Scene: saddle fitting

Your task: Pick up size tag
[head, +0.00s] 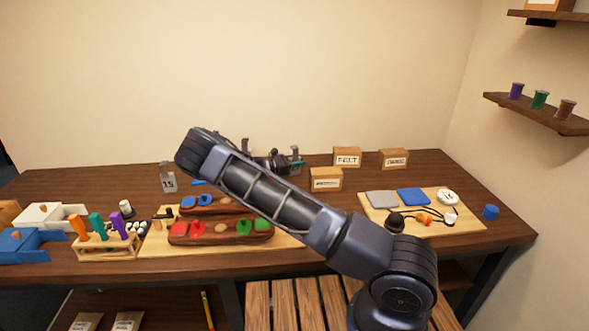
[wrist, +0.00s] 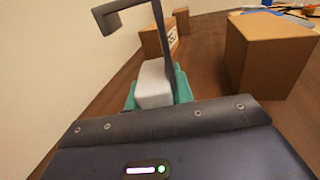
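A grey size tag (head: 168,183) marked 15, with a hooked top, stands on the table at the left in the head view. My gripper (head: 297,163), with teal fingers, is over the back middle of the table, well to the right of that tag. In the wrist view a thin grey hooked piece (wrist: 155,12) rises close beside a white pad on my gripper (wrist: 165,90). I cannot tell whether this piece is another tag or whether the fingers grip it. The finger gap is not clear.
Cardboard boxes stand near my gripper: one in front (head: 326,180), one behind (head: 347,157), one farther right (head: 394,159). A board with coloured pads (head: 475,222) lies at right. A tool rack (head: 108,246) and saddle-like pieces (head: 220,232) are at left front.

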